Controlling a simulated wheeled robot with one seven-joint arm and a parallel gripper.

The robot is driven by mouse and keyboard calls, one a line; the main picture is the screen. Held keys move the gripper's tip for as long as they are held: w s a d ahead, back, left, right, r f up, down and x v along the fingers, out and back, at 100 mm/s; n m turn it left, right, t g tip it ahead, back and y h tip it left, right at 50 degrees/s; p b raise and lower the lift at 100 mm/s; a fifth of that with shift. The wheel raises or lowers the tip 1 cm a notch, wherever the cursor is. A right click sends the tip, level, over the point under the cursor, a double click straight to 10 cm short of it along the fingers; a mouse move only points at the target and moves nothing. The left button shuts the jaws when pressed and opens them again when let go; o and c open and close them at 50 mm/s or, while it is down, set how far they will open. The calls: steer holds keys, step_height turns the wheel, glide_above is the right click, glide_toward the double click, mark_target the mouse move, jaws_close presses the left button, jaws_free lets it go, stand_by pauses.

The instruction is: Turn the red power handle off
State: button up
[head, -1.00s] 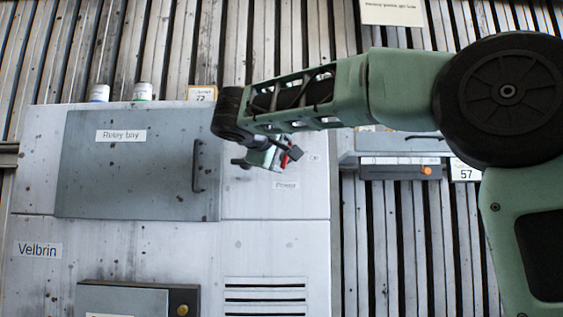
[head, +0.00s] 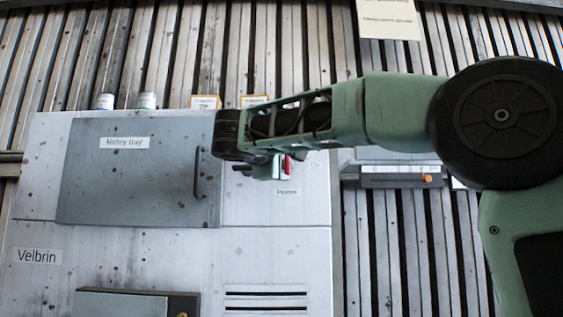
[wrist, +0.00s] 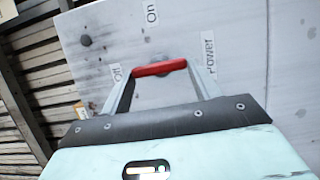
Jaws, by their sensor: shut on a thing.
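The red power handle (wrist: 160,68) is a short red bar on the pale panel. In the wrist view it lies level between my fingertips, its left end toward the "Off" label (wrist: 117,73). The "On" label (wrist: 152,12) is above it and the "Power" label (wrist: 209,50) to its right. My gripper (wrist: 160,70) is shut on the bar, one finger at each end. In the head view the red handle (head: 288,166) stands upright above the "Power" label (head: 287,192), partly hidden by my gripper (head: 284,166).
The relay bay door (head: 135,175) with its dark pull handle (head: 198,173) is left of my gripper. A grey unit with an orange knob (head: 427,179) is to the right. A round dark knob (wrist: 85,41) is on the panel.

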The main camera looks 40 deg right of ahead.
steer(key=shift+a, duration=0.1)
steer(key=o, duration=1)
steer(key=b+v, duration=0.3)
steer(key=v, duration=1.4)
steer(key=shift+s+a+f, duration=0.15)
